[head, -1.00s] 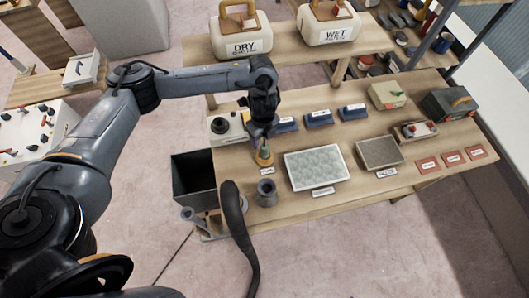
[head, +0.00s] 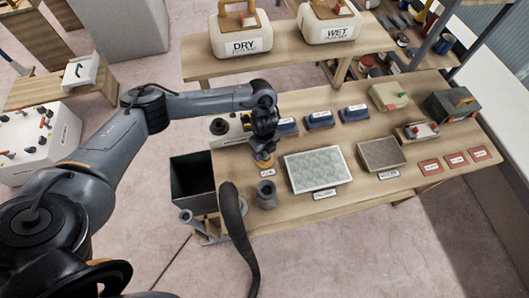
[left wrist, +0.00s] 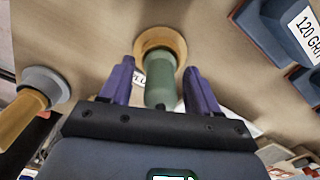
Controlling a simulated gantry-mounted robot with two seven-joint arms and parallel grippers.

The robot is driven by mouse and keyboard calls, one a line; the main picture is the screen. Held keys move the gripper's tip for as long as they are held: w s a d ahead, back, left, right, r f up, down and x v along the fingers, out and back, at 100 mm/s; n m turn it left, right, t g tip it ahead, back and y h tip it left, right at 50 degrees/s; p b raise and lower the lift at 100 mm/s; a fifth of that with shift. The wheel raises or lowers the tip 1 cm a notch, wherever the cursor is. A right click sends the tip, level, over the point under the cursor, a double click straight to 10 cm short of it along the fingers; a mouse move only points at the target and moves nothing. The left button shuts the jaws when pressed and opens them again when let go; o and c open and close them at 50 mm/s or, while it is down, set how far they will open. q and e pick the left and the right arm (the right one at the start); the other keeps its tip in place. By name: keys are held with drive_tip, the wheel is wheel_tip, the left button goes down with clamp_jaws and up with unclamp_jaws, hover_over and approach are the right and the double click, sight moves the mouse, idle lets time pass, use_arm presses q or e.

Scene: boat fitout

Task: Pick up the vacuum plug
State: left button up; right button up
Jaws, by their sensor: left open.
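The vacuum plug has a yellow round base (head: 264,160) and stands on the workbench, just behind a small white label. In the left wrist view its green upright handle (left wrist: 160,82) shows, with the yellow base (left wrist: 161,42) beyond it. My left gripper (head: 265,146) is directly over the plug and hides most of the handle in the head view. In the left wrist view its two purple fingers (left wrist: 158,85) are open, one on each side of the green handle, with gaps visible. My right gripper is not in view.
A grey cylindrical fitting (head: 266,195) stands just in front of the plug. Blue sanding blocks (head: 320,119) lie behind right, and a pale pad (head: 318,168) lies to the right. A dark open bin (head: 193,180) is left of the bench.

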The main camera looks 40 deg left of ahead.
use_arm(q)
drive_tip(key=c, duration=1.1)
clamp_jaws()
wheel_tip(320, 180, up, 10)
drive_tip(key=p, duration=0.3)
drive_tip(key=shift+f, duration=0.25)
drive_tip(key=shift+r+p, duration=0.75)
drive_tip(key=shift+r, duration=0.15)
